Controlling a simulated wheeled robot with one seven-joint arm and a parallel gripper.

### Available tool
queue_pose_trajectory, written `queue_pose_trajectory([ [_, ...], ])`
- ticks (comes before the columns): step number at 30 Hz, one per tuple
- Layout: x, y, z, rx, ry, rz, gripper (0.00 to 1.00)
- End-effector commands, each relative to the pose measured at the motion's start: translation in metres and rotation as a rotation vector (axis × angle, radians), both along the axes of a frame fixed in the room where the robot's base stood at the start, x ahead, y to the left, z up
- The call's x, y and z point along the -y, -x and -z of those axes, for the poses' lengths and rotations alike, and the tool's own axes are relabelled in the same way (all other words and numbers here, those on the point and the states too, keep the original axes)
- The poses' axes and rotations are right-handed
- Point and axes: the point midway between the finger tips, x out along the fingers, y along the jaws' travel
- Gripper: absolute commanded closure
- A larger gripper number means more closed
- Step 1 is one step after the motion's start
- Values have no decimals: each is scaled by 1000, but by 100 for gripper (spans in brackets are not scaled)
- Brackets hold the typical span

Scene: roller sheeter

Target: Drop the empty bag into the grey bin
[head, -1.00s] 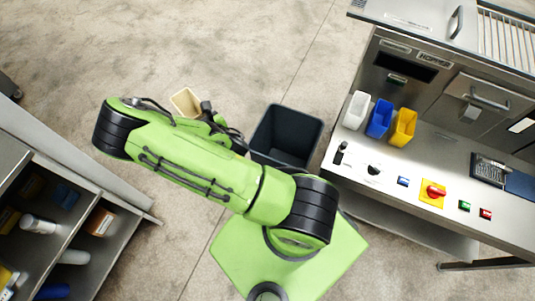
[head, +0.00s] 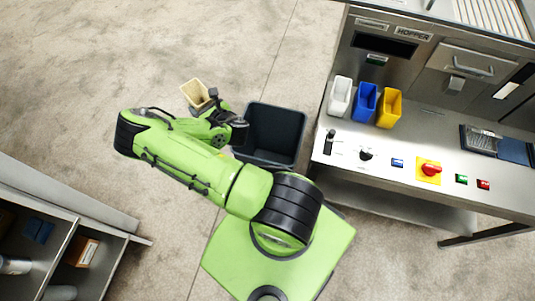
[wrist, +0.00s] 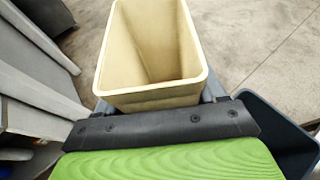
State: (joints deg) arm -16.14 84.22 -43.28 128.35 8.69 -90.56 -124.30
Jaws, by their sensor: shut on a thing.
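The empty bag is a beige, open-topped, box-shaped thing (head: 196,93) held at the end of my arm in the head view. In the wrist view the bag (wrist: 150,97) fills the upper middle, and its inside looks empty. My gripper (head: 211,103) is shut on it; the fingertips are mostly hidden. The grey bin (head: 273,133) is dark, open-topped and stands on the floor just right of my gripper. Its rim and wall also show at the right of the wrist view (wrist: 268,115). The bag is left of the bin, not over it.
A steel machine bench (head: 420,165) with white (head: 340,96), blue (head: 364,102) and yellow (head: 389,108) cups and control buttons stands right of the bin. A metal shelf unit (head: 80,245) is at lower left. The floor behind the bag is clear.

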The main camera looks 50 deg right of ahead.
Motion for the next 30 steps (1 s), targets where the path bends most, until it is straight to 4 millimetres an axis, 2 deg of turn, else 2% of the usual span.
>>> queue_pose_trajectory([
  [1,21,3,24,-4,3,25,100],
  [5,72,14,59,-3,0,85,100],
  [9,123,32,97,-2,-1,146,100],
  [15,188,71,154,-1,-3,232,100],
  [18,213,92,179,0,-3,270,100],
  [21,229,108,196,0,-3,295,100],
  [24,238,117,204,1,-2,309,100],
  [30,240,120,214,1,-2,314,100],
])
